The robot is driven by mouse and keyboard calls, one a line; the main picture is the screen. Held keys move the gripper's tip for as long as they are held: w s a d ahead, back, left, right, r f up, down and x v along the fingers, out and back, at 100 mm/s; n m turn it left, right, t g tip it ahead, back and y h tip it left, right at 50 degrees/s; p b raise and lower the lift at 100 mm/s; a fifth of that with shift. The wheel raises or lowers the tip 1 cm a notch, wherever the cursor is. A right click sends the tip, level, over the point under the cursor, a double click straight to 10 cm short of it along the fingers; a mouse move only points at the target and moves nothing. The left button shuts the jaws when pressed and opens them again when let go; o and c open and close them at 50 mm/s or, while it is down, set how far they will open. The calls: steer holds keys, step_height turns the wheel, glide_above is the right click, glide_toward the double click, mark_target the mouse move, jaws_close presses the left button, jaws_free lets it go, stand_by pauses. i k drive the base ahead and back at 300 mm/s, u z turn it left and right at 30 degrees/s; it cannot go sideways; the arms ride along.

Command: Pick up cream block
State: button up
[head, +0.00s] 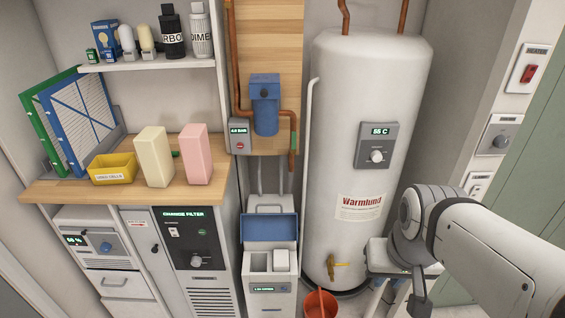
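The cream block (154,158) is a tall, plain rectangular block. It stands upright on the wooden counter (60,192) at the left of the head view. A pink block (195,155) of similar size stands upright just to its right, with a narrow gap between them. My arm reaches in from the right edge, in front of the white tank and far from the cream block.
A yellow bin (113,170) sits left of the cream block, before the framed filter panels (78,125). A shelf (150,63) with bottles and bulbs hangs above. A blue filter housing (265,105), pipes and the white tank (350,110) stand right. An orange bucket (320,305) is below.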

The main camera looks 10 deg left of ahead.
mark_target(152, 147)
steer(key=k, duration=1.15)
steer(key=u, duration=0.55)
steer(key=i, duration=0.6)
steer(key=u, duration=0.4)
steer(key=i, duration=1.3)
steer(key=z, duration=0.75)
